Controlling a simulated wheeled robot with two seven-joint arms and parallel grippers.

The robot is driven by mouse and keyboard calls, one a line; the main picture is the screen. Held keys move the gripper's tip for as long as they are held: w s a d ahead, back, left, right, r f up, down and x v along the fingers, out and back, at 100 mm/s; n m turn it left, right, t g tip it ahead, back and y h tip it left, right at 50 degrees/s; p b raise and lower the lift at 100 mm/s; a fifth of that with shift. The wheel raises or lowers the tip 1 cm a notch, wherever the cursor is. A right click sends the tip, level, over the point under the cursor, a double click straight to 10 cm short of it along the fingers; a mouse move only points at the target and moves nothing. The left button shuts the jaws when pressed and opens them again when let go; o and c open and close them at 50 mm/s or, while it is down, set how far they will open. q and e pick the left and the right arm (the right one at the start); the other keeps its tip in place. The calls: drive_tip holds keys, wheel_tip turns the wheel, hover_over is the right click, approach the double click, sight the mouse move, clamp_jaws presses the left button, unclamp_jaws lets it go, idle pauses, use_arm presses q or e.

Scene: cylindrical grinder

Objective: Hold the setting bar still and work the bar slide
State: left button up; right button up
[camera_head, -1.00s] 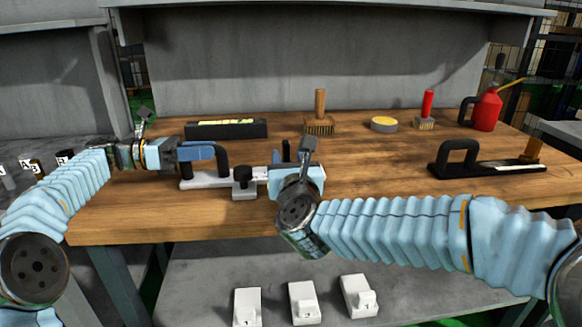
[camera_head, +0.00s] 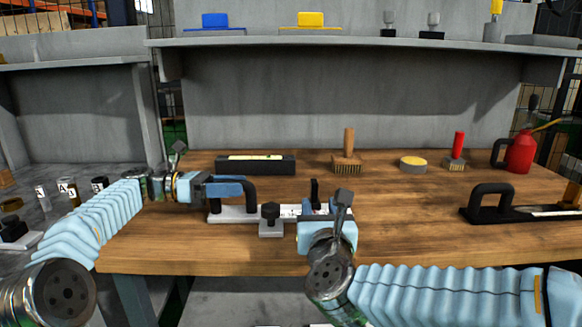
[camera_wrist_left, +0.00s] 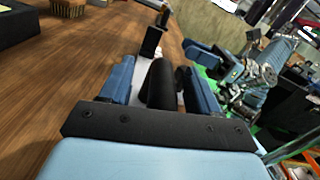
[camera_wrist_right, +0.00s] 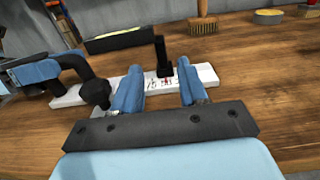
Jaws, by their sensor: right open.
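The setting bar (camera_head: 233,215) is a white bar lying on the wooden bench, with a black arched handle at its left end and a black knob (camera_head: 270,212). My left gripper (camera_head: 240,188) is at the handle. In the left wrist view the handle (camera_wrist_left: 163,88) lies between its fingers and they look closed on it. The bar slide's black upright tab (camera_wrist_right: 162,58) stands on the marked right part of the bar. My right gripper (camera_wrist_right: 160,92) is open, its fingers pointing at the bar either side of the tab, with no visible contact. In the head view the right gripper (camera_head: 326,222) partly hides the bar's right end.
A black tray (camera_head: 254,166), brushes (camera_head: 347,150), a yellow-topped round tin (camera_head: 413,166) and a red oil can (camera_head: 519,152) stand at the back. A black-handled tool (camera_head: 492,202) lies at the right. The bench between is clear.

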use_arm(q)
drive_tip(key=shift+a, duration=0.1)
drive_tip(key=a, duration=1)
drive_tip(key=shift+a, duration=0.9)
drive_tip(key=shift+s, duration=0.1)
